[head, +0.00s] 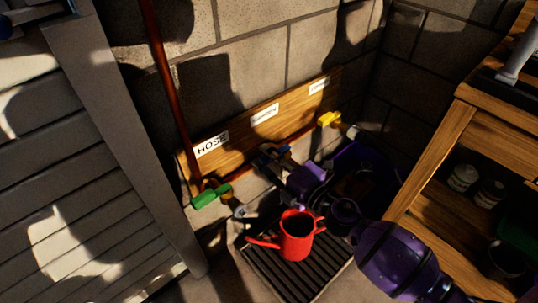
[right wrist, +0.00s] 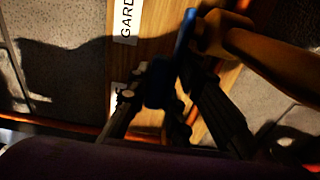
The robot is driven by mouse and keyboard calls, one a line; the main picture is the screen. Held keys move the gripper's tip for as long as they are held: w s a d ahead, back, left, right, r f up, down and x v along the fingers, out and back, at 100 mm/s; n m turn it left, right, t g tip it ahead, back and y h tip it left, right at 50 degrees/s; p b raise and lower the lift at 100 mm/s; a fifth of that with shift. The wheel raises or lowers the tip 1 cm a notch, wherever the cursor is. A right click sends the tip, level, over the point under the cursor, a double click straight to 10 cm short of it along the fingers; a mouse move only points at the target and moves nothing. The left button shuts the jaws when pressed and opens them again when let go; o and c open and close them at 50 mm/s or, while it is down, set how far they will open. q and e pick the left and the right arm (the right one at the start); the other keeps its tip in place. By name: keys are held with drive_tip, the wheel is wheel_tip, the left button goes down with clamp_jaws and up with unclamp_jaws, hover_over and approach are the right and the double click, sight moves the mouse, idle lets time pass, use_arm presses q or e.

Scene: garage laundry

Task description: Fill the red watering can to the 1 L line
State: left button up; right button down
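The red watering can (head: 297,240) stands upright on a dark slatted grate (head: 272,283) in the head view, spout to the left. Its water level and any 1 L line cannot be made out. My right gripper (head: 271,158) is at the middle tap on the wall board, above and behind the can. In the right wrist view, my gripper's fingers (right wrist: 165,95) lie on either side of a blue tap handle (right wrist: 187,35). Shadow hides whether they press on it. The brass tap (right wrist: 225,35) is beside it.
A wooden board (head: 240,130) carries three labels, the left one reading HOSE. A green handle (head: 211,196) is at its left, a yellow one (head: 328,118) at its right. A wooden shelf (head: 440,160) with cans stands right; a slatted grey panel (head: 80,170) is left.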

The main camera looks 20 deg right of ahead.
drive_tip(key=shift+r, duration=0.25)
drive_tip(key=shift+s+d+f+n+g+y+b, duration=0.1)
drive_tip(key=shift+s+d+n+g+y+b, duration=0.05)
drive_tip(key=shift+n+g+y+b, duration=0.3)
drive_tip(key=shift+s+d+n+g+y+b, duration=0.15)
drive_tip(key=shift+n+y+b, duration=0.1)
drive_tip(key=shift+n+y, duration=0.3)
drive_tip(key=shift+s+n+g+y, duration=0.2)
drive_tip(key=shift+n+g+y, duration=0.15)
drive_tip(key=shift+y, duration=0.45)
drive_tip(key=shift+r, duration=0.3)
drive_tip(key=c, duration=1.7)
unclamp_jaws()
drive_tip(key=shift+s+f, duration=0.1)
drive_tip(key=shift+f, duration=0.1)
